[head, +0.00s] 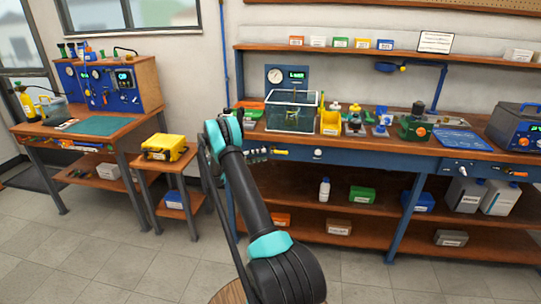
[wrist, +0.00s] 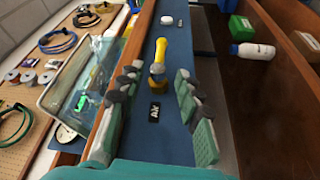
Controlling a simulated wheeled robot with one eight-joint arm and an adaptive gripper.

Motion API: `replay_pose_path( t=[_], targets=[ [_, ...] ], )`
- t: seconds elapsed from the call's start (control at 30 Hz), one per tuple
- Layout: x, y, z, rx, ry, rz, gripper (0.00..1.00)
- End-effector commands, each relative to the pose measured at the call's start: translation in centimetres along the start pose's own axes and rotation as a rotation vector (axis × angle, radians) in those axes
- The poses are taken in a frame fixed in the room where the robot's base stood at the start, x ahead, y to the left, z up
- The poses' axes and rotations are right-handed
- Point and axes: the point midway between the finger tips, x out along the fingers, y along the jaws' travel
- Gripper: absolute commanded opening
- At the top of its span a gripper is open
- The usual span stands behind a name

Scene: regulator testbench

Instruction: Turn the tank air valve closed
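The tank air valve shows in the wrist view as a yellow lever (wrist: 160,50) on a brass-coloured body, mounted on the blue front panel of the long bench. A small black label (wrist: 154,112) sits beside it. In the head view the yellow lever (head: 281,152) points right along the bench front. My gripper (wrist: 157,76) is open, with its green-padded fingers apart on both sides of the valve body. I cannot tell whether the fingers touch it.
A clear water tank (head: 292,112) stands on the bench above the valve. A white round knob (head: 318,154) is on the panel to the right of the lever. The lower shelf holds a white bottle (head: 324,190) and a green box (head: 362,194). The floor in front is clear.

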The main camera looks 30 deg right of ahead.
Motion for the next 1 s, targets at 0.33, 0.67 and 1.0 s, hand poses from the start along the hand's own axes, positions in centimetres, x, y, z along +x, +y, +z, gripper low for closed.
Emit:
replay_pose_path(
  t=[0.33,0.67,1.0],
  targets=[
    [-2.5,0.0,0.0,0.0,0.0,0.0,0.35],
    [-2.5,0.0,0.0,0.0,0.0,0.0,0.35],
    [-1.8,2.0,0.2,-0.029,0.018,-0.091,0.35]
  ],
)
